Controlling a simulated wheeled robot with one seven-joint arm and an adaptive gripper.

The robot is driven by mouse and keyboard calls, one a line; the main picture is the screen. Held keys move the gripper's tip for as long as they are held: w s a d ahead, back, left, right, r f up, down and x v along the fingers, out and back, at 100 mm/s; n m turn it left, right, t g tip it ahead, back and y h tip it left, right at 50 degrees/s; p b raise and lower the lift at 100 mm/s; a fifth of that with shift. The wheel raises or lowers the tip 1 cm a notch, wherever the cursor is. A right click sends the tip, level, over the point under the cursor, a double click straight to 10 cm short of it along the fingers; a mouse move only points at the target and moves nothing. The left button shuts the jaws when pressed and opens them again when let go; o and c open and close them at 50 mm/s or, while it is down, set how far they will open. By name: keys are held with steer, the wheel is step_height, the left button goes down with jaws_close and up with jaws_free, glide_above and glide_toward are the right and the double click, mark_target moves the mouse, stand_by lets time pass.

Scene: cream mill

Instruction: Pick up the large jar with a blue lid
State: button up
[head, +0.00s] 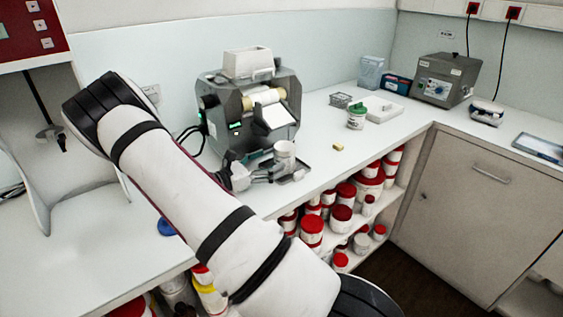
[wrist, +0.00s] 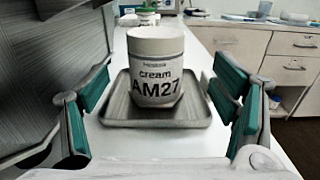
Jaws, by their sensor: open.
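A white jar (wrist: 156,62) labelled "cream AM27" stands upright on a small grey tray (wrist: 190,116). Its top looks white or cream, not blue. In the head view this jar (head: 285,150) stands on the tray (head: 297,174) before the grey machine. My gripper (wrist: 162,92) is open, with its teal-padded fingers on either side of the jar and apart from it. It also shows in the head view (head: 264,171). A blue round thing (head: 166,227) lies at the counter's front, partly hidden by my arm. I cannot tell whether it is a lid on a jar.
The grey machine (head: 252,105) stands close behind the tray. A green-topped jar (head: 356,117), a wire basket (head: 347,100) and a small yellowish block (head: 338,147) are further right on the counter. Several red-lidded jars (head: 312,230) fill the shelves below.

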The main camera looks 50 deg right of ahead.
mark_target(285, 155)
steer(key=shift+w+f+p+x, duration=0.1)
steer(key=shift+f+p+x, duration=0.15)
steer(key=shift+x, duration=1.5)
steer(key=shift+w+f+p+x, duration=0.1)
steer(key=shift+p+x, duration=0.1)
steer(key=shift+x, duration=1.55)
steer(key=c, duration=1.2)
